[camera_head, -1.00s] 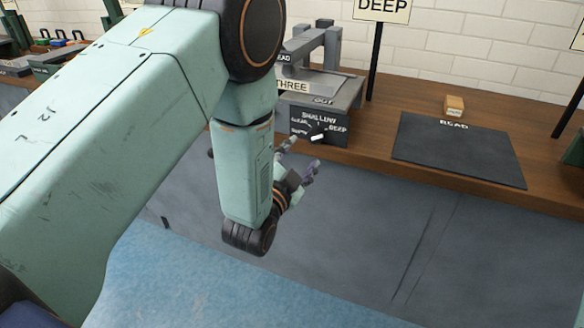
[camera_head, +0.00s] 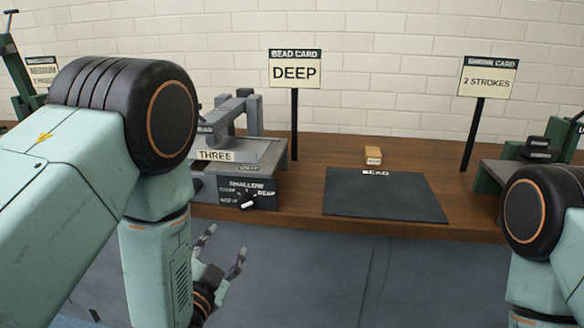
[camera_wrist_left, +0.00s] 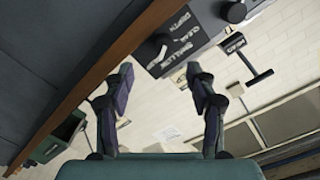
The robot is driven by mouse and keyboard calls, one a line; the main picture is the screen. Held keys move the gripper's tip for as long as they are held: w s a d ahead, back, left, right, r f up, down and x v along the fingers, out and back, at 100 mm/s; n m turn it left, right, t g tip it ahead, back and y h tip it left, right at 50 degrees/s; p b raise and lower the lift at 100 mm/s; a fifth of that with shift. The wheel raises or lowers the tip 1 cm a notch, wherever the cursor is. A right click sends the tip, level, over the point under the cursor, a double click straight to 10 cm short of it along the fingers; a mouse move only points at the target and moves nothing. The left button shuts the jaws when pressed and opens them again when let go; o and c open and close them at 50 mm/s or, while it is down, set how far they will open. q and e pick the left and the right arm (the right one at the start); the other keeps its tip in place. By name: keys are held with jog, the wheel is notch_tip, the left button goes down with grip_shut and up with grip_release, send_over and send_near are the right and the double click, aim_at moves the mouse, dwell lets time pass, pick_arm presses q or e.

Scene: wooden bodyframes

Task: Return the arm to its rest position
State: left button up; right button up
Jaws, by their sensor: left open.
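My left arm comes in from the left in the head view. Its gripper (camera_head: 222,262) hangs in front of the wooden bench, below the grey machine, with its fingers apart and nothing between them. In the left wrist view the two fingers (camera_wrist_left: 162,105) are spread, with empty space between them. Part of my right arm (camera_head: 540,225) shows at the right edge of the head view; its gripper is outside the picture.
On the bench (camera_head: 300,207) stand a grey machine with a dial (camera_head: 250,196), a black BEAD mat (camera_head: 385,197) and a small wooden block (camera_head: 373,154). Signs on posts read DEEP (camera_head: 295,72) and 2 STROKES (camera_head: 488,80). A green machine (camera_head: 497,172) stands right.

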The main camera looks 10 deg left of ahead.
pick_arm(q)
jog(key=s+a+f+n+g, duration=0.2)
jog(key=s+f+n+g, duration=0.4)
jog(key=s+f+g, duration=0.7)
jog(key=s+f+n+g, duration=0.1)
jog(key=s+f, duration=0.3)
jog(key=s, duration=0.3)
jog(key=s+a+f+n+g, duration=0.1)
jog(key=s+f+g, duration=0.1)
jog(key=s, duration=0.5)
jog(key=s+f+g, duration=0.1)
jog(key=s+f, duration=0.4)
jog(key=s, duration=0.3)
jog(key=shift+a+f+n+g+y, duration=0.15)
jog(key=shift+f+n+g+y, duration=0.15)
jog(key=shift+f+n, duration=0.1)
